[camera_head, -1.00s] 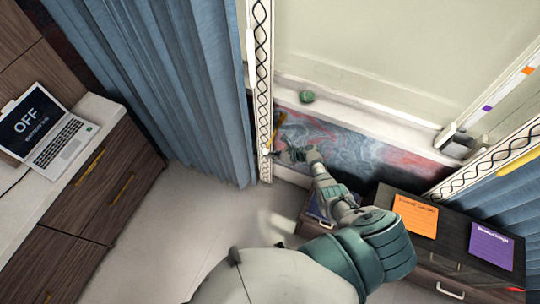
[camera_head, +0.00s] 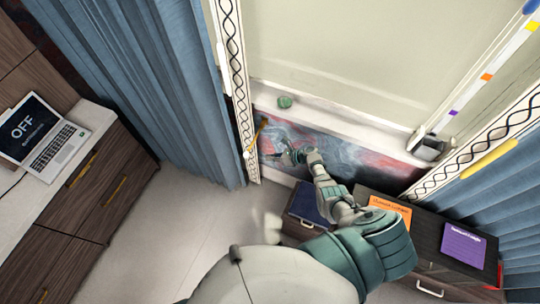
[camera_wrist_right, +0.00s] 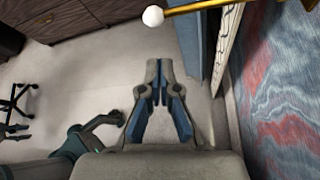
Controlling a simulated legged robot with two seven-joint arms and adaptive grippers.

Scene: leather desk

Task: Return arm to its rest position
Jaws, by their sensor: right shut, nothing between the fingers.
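My right arm (camera_head: 345,210) reaches up from the bottom of the head view toward the wall below the window. My right gripper (camera_head: 288,153) is at its end, in front of the marbled wall panel (camera_head: 340,147). In the right wrist view the same gripper (camera_wrist_right: 158,68) has its fingertips together with nothing between them, above the pale floor. A yellow rod with a white ball end (camera_wrist_right: 153,16) is beyond the fingertips and apart from them.
A dark cabinet (camera_head: 428,228) with an orange note (camera_head: 392,210) and a purple note (camera_head: 463,246) stands right of my arm. A blue curtain (camera_head: 170,80) hangs at left. A laptop (camera_head: 40,135) sits on the left counter. Open floor (camera_head: 170,230) lies between.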

